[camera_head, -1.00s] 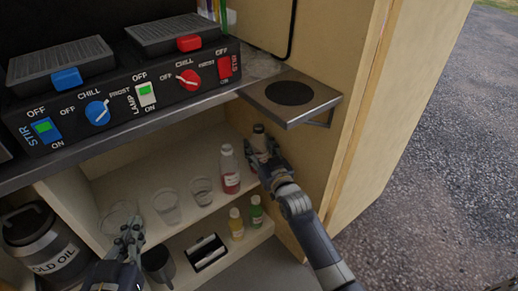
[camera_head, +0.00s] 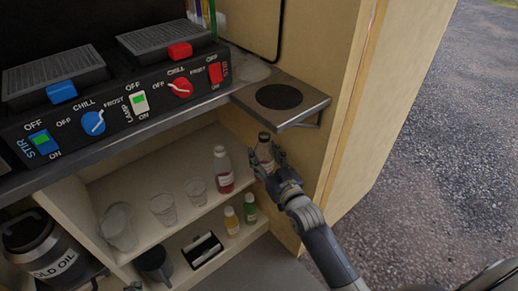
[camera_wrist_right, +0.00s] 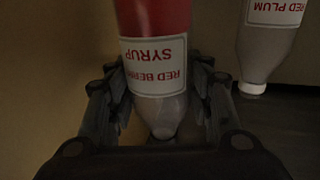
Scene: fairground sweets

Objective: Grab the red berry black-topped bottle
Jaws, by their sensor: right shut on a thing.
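My right gripper (camera_head: 270,168) is shut on the red berry bottle, which has a black top (camera_head: 264,138) in the head view. In the right wrist view the label reads RED BERRY SYRUP (camera_wrist_right: 155,68), upside down, with red liquid above the label in the picture. The fingers stand on both sides of the bottle. Its lower part is hidden behind the gripper in the head view. I cannot tell whether its base touches the shelf. Only a dark tip, perhaps of my left gripper (camera_head: 133,287), shows at the bottom edge of the head view.
A white-capped RED PLUM bottle (camera_head: 223,172) stands just left of the held one and also shows in the right wrist view (camera_wrist_right: 267,45). Clear cups (camera_head: 163,209) stand farther left. A small metal ledge (camera_head: 310,106) juts out above, beside the wooden side wall (camera_head: 340,130).

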